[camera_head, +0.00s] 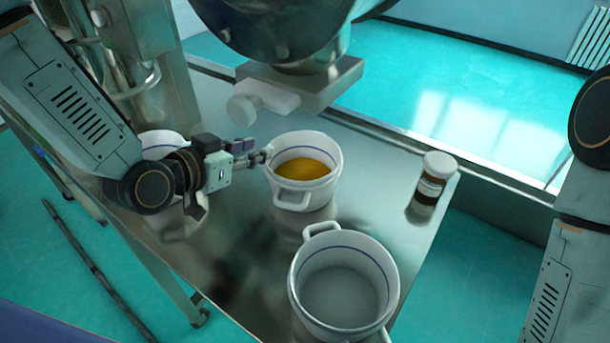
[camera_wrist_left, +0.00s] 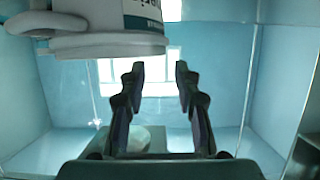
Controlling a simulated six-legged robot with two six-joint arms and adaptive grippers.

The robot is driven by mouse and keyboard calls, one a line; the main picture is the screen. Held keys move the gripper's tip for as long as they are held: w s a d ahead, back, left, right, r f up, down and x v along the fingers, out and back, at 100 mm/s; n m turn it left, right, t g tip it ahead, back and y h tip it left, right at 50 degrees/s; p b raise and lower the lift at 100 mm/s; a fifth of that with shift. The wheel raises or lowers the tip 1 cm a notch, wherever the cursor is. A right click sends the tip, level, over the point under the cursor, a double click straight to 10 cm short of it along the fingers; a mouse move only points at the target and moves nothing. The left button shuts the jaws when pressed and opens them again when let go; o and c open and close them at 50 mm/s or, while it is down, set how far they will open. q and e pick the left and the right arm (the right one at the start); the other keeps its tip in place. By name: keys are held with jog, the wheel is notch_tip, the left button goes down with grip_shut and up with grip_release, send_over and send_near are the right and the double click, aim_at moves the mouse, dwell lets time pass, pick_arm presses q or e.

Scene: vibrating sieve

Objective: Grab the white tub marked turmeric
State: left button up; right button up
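A white tub with yellow powder (camera_head: 325,190) stands on the steel table under the machine, a thin blue line inside its rim and a handle facing me. My left gripper (camera_head: 262,157) is close beside its left wall; whether it touches cannot be told. In the left wrist view a white tub (camera_wrist_left: 110,42) with a handle shows upside down at upper left, its label lettering cut off by the frame. The two fingers of my left gripper (camera_wrist_left: 160,75) are apart with nothing between them. My right gripper is out of view.
A second white tub (camera_head: 300,275) stands in front, its inside greyish. Another white tub (camera_head: 160,138) is partly hidden behind my left wrist. A brown jar with a white lid (camera_head: 432,180) is near the right edge. The machine's metal spout (camera_head: 300,85) hangs above the yellow-filled tub.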

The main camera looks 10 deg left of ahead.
aim_at(276, 142)
pick_arm(q)
jog(key=x, duration=0.6)
jog(key=shift+w+f, duration=0.15)
jog(key=shift+w, duration=0.1)
jog(key=shift+w+d+f, duration=0.1)
jog(key=shift+w+f, duration=0.05)
jog(key=shift+w, duration=0.15)
jog(key=shift+w+d, duration=0.15)
jog(key=shift+d, duration=0.05)
jog(key=shift+a, duration=0.1)
jog(key=c, duration=0.5)
grip_shut()
